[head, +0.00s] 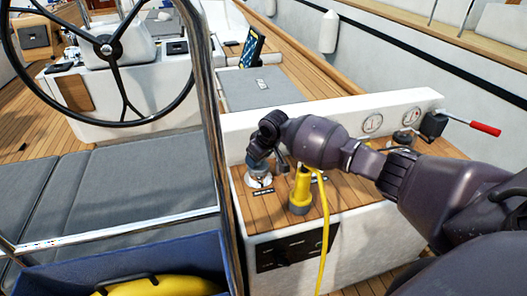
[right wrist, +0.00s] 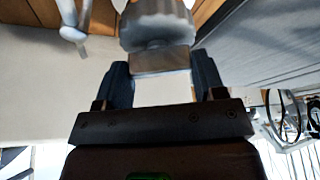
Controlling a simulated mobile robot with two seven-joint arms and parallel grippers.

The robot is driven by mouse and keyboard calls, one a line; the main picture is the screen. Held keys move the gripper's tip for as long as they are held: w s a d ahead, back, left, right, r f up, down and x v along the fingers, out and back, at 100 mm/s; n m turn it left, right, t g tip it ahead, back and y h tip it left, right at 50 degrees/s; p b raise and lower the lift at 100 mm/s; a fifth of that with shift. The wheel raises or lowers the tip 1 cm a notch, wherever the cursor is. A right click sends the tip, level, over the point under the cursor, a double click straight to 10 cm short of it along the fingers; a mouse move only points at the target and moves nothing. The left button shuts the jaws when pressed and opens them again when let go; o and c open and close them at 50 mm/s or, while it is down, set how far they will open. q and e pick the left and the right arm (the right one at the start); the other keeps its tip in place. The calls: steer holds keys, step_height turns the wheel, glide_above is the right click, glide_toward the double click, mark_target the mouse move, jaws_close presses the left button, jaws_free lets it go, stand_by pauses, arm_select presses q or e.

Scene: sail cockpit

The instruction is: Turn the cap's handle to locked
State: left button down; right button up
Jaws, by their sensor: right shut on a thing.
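The cap (head: 260,170) is a blue-grey round piece on a white base, on the teak top of the cockpit console. In the right wrist view it is a pale scalloped disc (right wrist: 157,25) with its grey block-like handle (right wrist: 160,62) in front. My right gripper (head: 263,150) reaches over from the right and is at the cap. In the right wrist view my right gripper (right wrist: 162,80) has its two dark fingers on either side of the handle, shut on it. The gripper hides much of the cap from the head view. My left gripper is out of view.
A yellow plug (head: 300,188) with a yellow cable stands close right of the cap. A red-handled lever (head: 484,128) and gauges (head: 373,123) are at the right. A steel rail (head: 210,130) stands left of the console. A steering wheel (head: 105,48) is at upper left.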

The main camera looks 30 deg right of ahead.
steer(key=m+p, duration=0.1)
steer(key=m+h+p, duration=0.1)
steer(key=p, duration=0.1)
steer(key=shift+a+r+m, duration=0.15)
steer(key=shift+r+m, duration=0.2)
steer(key=shift+m, duration=0.05)
steer(key=m+h+p, duration=0.1)
steer(key=m+p, duration=0.3)
steer(key=shift+a+f+h, duration=0.1)
steer(key=shift+f+h, duration=0.1)
steer(key=shift+h, duration=0.2)
steer(key=shift+f+m+h+p, duration=0.1)
steer(key=shift+m+h+p, duration=0.2)
steer(key=shift+m+p, duration=0.7)
steer(key=shift+m+g, duration=0.3)
steer(key=shift+m, duration=0.4)
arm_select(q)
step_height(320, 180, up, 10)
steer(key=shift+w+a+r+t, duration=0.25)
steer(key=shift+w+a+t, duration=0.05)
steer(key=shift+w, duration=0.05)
arm_select(e)
steer(key=shift+f+m+h, duration=0.1)
steer(key=shift+m+h, duration=0.2)
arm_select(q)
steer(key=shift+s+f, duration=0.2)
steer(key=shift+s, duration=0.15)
